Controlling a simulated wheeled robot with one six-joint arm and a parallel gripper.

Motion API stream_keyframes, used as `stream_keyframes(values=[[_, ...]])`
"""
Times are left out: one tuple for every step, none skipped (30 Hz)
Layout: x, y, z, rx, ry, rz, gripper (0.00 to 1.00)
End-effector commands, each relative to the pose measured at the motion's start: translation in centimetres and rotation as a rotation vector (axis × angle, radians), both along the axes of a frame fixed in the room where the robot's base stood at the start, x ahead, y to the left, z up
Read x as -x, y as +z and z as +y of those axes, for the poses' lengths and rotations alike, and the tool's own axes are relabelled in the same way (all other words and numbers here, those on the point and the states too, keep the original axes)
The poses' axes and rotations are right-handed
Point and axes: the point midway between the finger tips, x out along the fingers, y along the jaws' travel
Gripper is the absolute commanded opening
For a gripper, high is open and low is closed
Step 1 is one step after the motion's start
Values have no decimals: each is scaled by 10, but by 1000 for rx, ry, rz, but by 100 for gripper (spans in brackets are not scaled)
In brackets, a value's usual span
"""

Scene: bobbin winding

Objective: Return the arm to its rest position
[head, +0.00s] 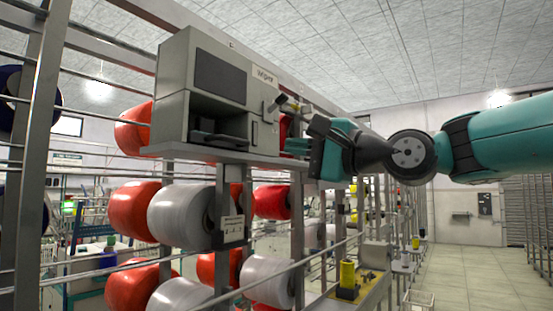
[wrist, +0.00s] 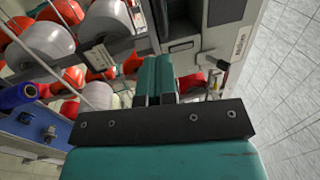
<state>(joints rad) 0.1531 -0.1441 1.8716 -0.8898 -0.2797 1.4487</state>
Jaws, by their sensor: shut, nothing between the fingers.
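My arm (head: 500,138) is teal and dark grey and reaches in from the right in the head view. My gripper (head: 297,147) points left, at the right side of the grey winder unit (head: 174,95). In the wrist view the two teal fingers of my gripper (wrist: 156,75) lie side by side, shut with nothing between them. The winder unit also shows there at the top (wrist: 232,12). I cannot tell the exact gap between the fingertips and the unit.
Red bobbins (head: 133,210) and white bobbins (head: 180,216) hang on the metal rack below the unit. A yellow bobbin (head: 347,275) stands on a narrow ledge at lower middle. Thin rails cross the left side. The tiled aisle floor (head: 460,280) at right is clear.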

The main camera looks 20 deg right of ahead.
Motion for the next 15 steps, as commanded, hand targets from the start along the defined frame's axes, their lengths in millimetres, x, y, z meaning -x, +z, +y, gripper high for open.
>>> stream_keyframes(values=[[4, -3, -4, 0, -3, 0, 0], [6, -3, -6, 1, -2, 0, 0], [8, -3, -7, 1, -2, 0, 0], [8, -3, -8, 1, -2, 0, 0], [9, -3, -9, 1, -2, 0, 0], [10, -3, -9, 1, -2, 0, 0], [10, -2, -9, 1, -1, 0, 0], [10, -3, -9, 3, -1, 1, 0], [11, -5, -8, 14, -1, 4, 0], [11, -10, -6, 31, -2, 7, 0], [11, -16, -4, 57, -2, 16, 0], [13, -29, 1, 109, 0, 26, 0], [14, -42, 5, 161, 3, 37, 0], [17, -57, 11, 224, 9, 49, 0], [22, -81, 18, 325, 25, 66, 0]])
